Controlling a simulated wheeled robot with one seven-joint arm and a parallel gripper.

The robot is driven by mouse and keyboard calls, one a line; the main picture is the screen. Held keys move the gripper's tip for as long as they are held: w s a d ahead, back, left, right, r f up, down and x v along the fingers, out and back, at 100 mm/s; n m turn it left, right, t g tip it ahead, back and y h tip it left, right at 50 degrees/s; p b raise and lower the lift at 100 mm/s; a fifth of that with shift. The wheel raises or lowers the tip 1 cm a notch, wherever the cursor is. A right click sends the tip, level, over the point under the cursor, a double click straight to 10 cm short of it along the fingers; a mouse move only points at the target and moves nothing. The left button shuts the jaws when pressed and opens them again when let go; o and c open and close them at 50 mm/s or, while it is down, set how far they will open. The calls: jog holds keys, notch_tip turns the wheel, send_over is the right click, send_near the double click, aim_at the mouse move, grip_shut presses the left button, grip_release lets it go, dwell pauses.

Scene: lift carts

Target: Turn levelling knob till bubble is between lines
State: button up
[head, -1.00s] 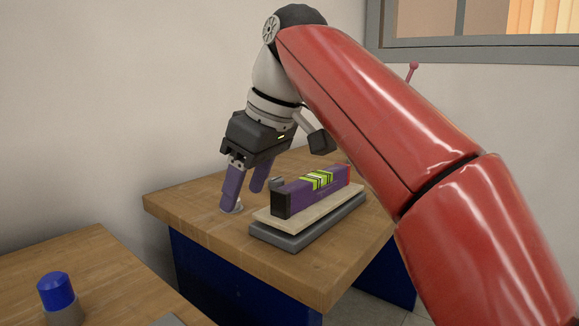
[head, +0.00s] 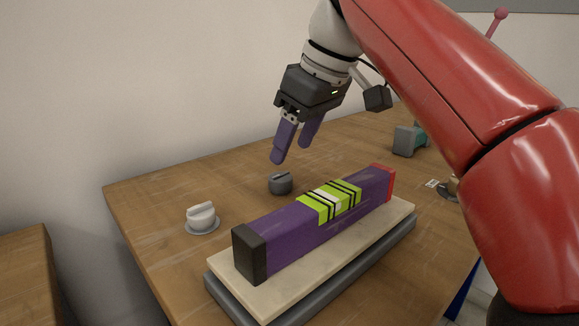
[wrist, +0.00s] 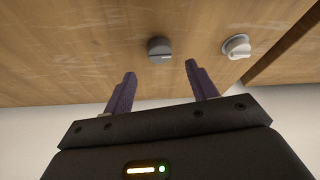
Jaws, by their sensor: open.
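A purple spirit level (head: 290,232) with a black near end and a red far end lies on a pale plate. Its yellow-green vial (head: 331,201) has black lines, with a pale patch, seemingly the bubble, near the middle; its exact position against the lines is hard to tell. A dark grey knob (head: 280,183) and a light grey knob (head: 202,219) stand behind the level; which one levels it is not clear. My gripper (head: 291,154) is open and empty above the dark knob, apart from it. In the wrist view the dark knob (wrist: 160,49) shows beyond the fingertips, the light knob (wrist: 237,47) to the right.
The pale plate (head: 385,232) sits on a grey base (head: 350,272) on the wooden table (head: 150,195). A grey-green object (head: 408,141) stands at the far right. Another wooden table (head: 25,275) is at the left. Bare wood surrounds the knobs.

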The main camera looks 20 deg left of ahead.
aim_at(280, 174)
jog(key=b+x, duration=0.1)
jog(key=x, duration=0.5)
jog(key=shift+b, duration=0.4)
jog(key=c, duration=1)
jog(key=shift+m+p, duration=0.35)
jog(key=shift+m, duration=0.05)
jog(key=m, duration=0.1)
jog(key=m+t+p, duration=0.1)
jog(key=shift+s+r+m+h+p, duration=0.15)
jog(key=shift+m+h+p, duration=0.15)
jog(key=shift+m+t+h+p, duration=0.3)
jog(key=shift+m+t+p, duration=0.2)
jog(key=shift+m+p, duration=0.65)
jog(key=shift+a+m+b, duration=0.1)
jog(key=shift+m+b, duration=0.2)
jog(key=shift+m, duration=0.05)
